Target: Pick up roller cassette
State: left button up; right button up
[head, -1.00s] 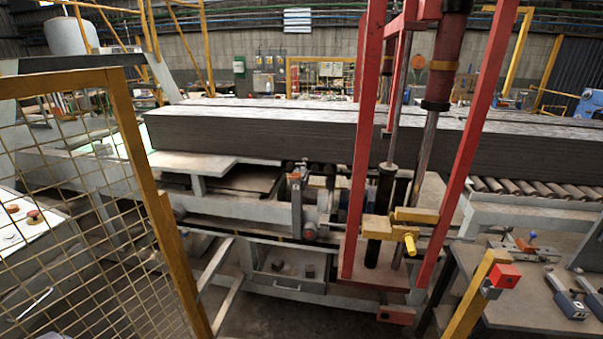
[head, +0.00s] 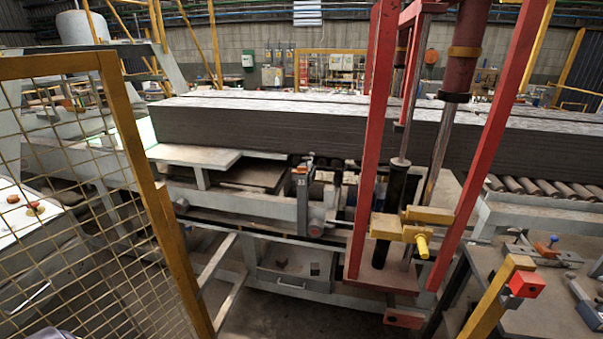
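I cannot pick out the roller cassette for certain. A grey upright unit (head: 303,200) marked "33", with a round end low on its right, stands on the front of the machine below the long dark stack (head: 260,132). Conveyor rollers (head: 545,188) lie in a row at the right, under the stack's end. An open drawer (head: 292,284) under the machine holds small dark items. Neither of my grippers is in view. A small pale rounded shape (head: 55,333) shows at the bottom left edge; I cannot tell what it is.
A yellow mesh guard (head: 75,200) blocks the left front, with a button panel (head: 22,208) behind it. A red frame (head: 370,130) with a cylinder stands right of centre. A workbench (head: 535,300) with tools is at the lower right. Some floor shows low in the middle.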

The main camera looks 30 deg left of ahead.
aim_at(309, 162)
jog(key=i+u, duration=0.4)
jog(key=i, duration=0.3)
jog(key=i+l+u, duration=0.2)
jog(key=i+u, duration=0.2)
jog(key=i, duration=0.3)
